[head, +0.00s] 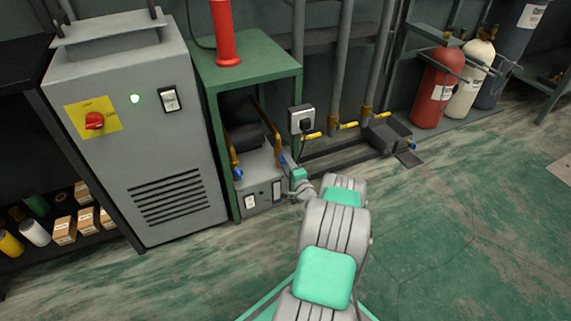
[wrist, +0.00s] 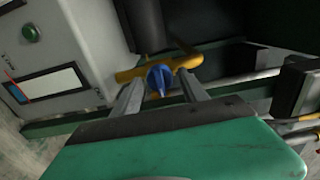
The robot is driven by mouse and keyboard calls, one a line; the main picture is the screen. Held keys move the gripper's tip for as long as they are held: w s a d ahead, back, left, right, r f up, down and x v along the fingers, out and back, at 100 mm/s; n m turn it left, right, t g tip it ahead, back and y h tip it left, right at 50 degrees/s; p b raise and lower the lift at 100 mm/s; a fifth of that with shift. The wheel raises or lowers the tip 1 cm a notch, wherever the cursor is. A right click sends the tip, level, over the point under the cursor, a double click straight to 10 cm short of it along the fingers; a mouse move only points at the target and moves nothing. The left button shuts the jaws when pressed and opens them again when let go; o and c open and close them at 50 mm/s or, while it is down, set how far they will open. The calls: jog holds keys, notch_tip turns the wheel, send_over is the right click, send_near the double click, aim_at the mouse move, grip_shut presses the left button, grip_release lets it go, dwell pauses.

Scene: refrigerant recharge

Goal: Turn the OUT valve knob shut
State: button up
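A blue valve knob (wrist: 160,79) on a yellow pipe fitting (wrist: 190,60) shows in the wrist view, between the two grey fingers of my gripper (wrist: 159,87). The fingers are apart, one on each side of the knob, with gaps visible; I see no clear contact. In the head view my gripper (head: 286,163) reaches the right side of the small grey unit under the green stand and largely covers this knob. A second blue knob (head: 238,173) sits on the unit's left side. No OUT label is readable, so I cannot tell which knob bears it.
The small grey unit (head: 262,197) stands inside the green stand (head: 262,62). A wall outlet box (head: 301,120) and yellow-handled pipes (head: 348,125) are close to its right. A large grey cabinet (head: 150,150) stands left. The green floor (head: 460,220) at right is clear.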

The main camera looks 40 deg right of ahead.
grip_shut()
dwell(0.3)
jog(key=shift+n, duration=0.3)
jog(key=n, duration=1.7)
jog(key=shift+a, duration=0.1)
jog(key=shift+n, duration=0.3)
dwell(0.3)
